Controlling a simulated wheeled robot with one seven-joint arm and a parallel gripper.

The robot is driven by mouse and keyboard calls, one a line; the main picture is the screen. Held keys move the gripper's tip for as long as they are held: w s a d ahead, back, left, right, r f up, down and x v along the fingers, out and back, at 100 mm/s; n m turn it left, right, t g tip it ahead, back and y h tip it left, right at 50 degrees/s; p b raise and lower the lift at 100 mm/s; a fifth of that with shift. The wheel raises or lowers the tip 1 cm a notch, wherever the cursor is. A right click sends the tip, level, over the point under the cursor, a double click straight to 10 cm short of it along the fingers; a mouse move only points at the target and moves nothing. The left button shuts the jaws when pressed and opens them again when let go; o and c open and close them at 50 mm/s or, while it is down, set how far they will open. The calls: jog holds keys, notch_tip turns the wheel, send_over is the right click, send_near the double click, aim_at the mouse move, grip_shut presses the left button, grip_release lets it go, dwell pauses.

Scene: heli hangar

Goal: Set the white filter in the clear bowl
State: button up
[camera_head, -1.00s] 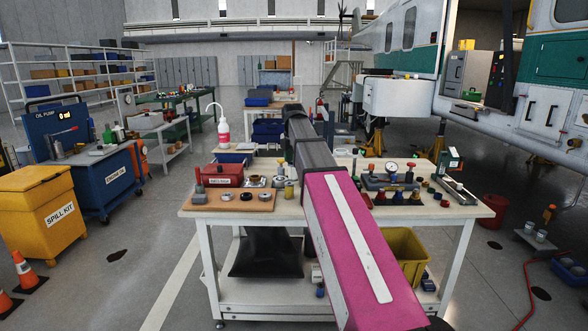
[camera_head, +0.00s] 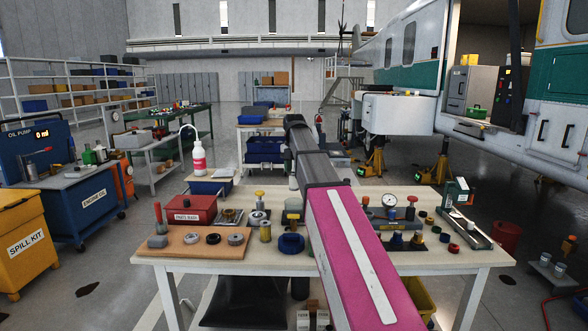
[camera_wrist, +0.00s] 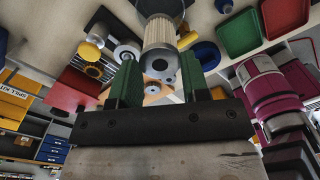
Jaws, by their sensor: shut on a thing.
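My gripper (camera_wrist: 158,78) shows in the wrist view with its two green fingers on either side of the white filter (camera_wrist: 160,36). It is shut on the filter, a pale pleated cylinder with a grey end cap that has a dark hole. The filter is held above the workbench (camera_head: 205,251). In the head view my arm hides the filter, most of the gripper and the middle of the bench.
To the right stand a gauge (camera_head: 390,201) and several small caps.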

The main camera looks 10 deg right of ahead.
jog(key=shift+f, duration=2.25)
jog(key=shift+f, duration=3.3)
dwell(0.5)
jog(key=o, duration=1)
jog(key=shift+c, duration=0.2)
jog(key=shift+r, duration=0.2)
jog(key=shift+r, duration=3.35)
